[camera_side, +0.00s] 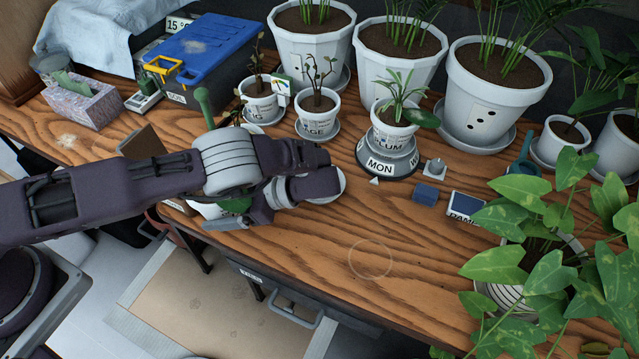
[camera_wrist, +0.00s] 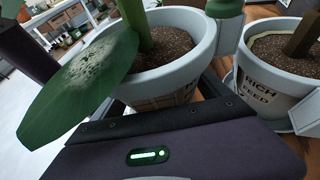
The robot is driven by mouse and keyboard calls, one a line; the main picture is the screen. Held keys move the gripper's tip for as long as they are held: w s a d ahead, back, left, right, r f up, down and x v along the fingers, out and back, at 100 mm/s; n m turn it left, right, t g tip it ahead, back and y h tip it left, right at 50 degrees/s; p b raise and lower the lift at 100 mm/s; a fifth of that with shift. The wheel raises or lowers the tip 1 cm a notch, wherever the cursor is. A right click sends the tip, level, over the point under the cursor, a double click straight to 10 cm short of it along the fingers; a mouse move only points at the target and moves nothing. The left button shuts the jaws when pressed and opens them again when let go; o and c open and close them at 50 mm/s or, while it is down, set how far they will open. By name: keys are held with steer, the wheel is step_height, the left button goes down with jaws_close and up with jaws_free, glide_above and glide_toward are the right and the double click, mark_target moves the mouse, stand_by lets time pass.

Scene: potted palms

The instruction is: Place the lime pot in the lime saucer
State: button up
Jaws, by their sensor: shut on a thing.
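My gripper (camera_side: 290,187) is low over the middle of the table in the side view, shut. In the wrist view a white pot (camera_wrist: 172,82) with dark soil, a thick green stem and a broad leaf stands right beyond my gripper's dark edge; it appears to be what I grip. Its label is mostly hidden, so I cannot confirm it is the lime pot. In the side view my arm hides most of it. A pale round rim (camera_side: 341,186) shows just right of my fingers; I cannot tell whether it is the lime saucer.
A pot marked PLUM (camera_side: 391,134) stands on a round MON stand (camera_side: 374,165). A pot marked SAGE (camera_side: 317,122) is behind my gripper. A pot with a FEED label (camera_wrist: 284,82) is close by on the right in the wrist view. The front table area is clear, with foliage (camera_side: 545,225) at right.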

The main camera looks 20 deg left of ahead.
steer(key=w+d+r+m+t, duration=0.1)
steer(key=w+m+t, duration=0.1)
steer(key=w+d+r+m+t, duration=0.1)
steer(key=w+d+m+t, duration=0.1)
steer(key=w+t, duration=0.1)
steer(key=w+d+r+m+t, duration=0.1)
steer(key=w+m+t, duration=0.1)
steer(key=w, duration=0.1)
steer(key=shift+d+m+t, duration=0.25)
steer(key=shift+m+t, duration=0.05)
steer(key=w+d+r+m+t+h, duration=0.3)
steer(key=w+d+m+t, duration=0.3)
steer(key=w+d, duration=0.3)
step_height(320, 180, down, 10)
steer(key=shift+s+d+r, duration=0.1)
steer(key=shift+r, duration=0.05)
steer(key=o, duration=1.3)
